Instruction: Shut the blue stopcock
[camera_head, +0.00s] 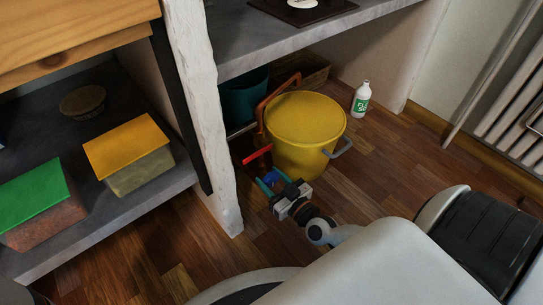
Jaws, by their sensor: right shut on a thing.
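The blue stopcock (272,174) shows as a small blue piece low beside the yellow bucket, just right of the white pillar. My right gripper (271,181) reaches in from the lower right, with its teal fingers around the blue piece and shut on it. The fingers and gripper body hide much of the stopcock, so its exact angle is unclear. My left gripper is not in view.
A red lever (257,155) sits just above the stopcock. The lidded yellow bucket (305,122) stands close behind my gripper. A rough white pillar (205,110) is to the left. A white bottle (361,99) stands farther right. Wooden floor (385,165) is clear to the right.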

